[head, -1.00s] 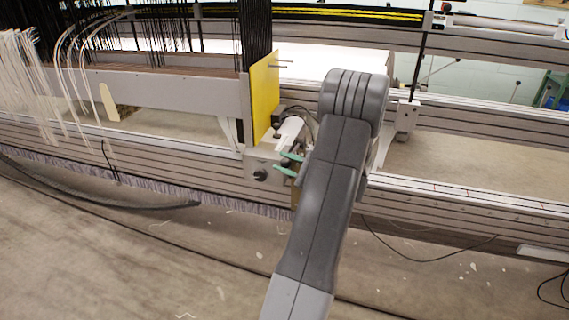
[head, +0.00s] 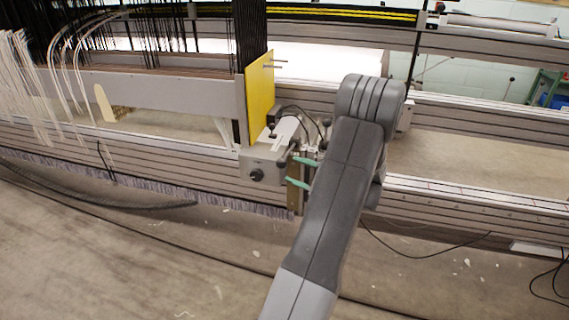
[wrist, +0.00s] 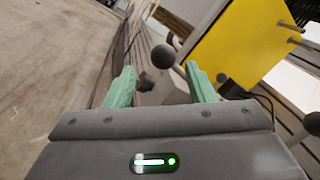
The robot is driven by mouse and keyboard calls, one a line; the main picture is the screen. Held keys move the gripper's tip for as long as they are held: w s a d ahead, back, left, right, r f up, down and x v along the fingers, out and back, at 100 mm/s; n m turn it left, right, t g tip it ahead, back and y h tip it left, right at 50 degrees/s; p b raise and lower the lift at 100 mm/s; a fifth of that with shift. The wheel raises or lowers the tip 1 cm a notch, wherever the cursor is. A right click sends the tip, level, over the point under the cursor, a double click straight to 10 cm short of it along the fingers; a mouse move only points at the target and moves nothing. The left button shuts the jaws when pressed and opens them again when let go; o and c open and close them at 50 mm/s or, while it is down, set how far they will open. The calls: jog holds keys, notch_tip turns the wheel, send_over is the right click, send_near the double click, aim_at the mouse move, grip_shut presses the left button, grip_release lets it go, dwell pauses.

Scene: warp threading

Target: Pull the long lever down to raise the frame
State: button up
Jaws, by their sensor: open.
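My gripper (head: 291,170) is open and empty, its two green fingers beside the grey box (head: 262,167) on the loom rail. In the wrist view, a dark ball knob (wrist: 163,56) on a lever shaft (wrist: 179,85) shows in the gap between the fingers of my gripper (wrist: 160,68). The knob looks a little beyond the fingertips, and I cannot tell whether anything touches. In the head view my arm hides much of the lever area.
A yellow plate (head: 260,98) stands upright behind the box, with two thin pins sticking out; it also shows in the wrist view (wrist: 243,42). Loom rails (head: 470,190) run across. The floor (head: 130,255) in front is mostly clear.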

aim_at(281, 164)
jog(key=p+v, duration=0.1)
jog(key=v, duration=0.7)
jog(key=shift+p, duration=0.35)
jog(key=shift+w+a+f, duration=0.1)
jog(key=b+x, duration=0.4)
jog(key=x, duration=0.9)
jog(key=shift+w+a, duration=0.1)
jog(key=shift+a, duration=0.1)
jog(key=shift+r, duration=0.35)
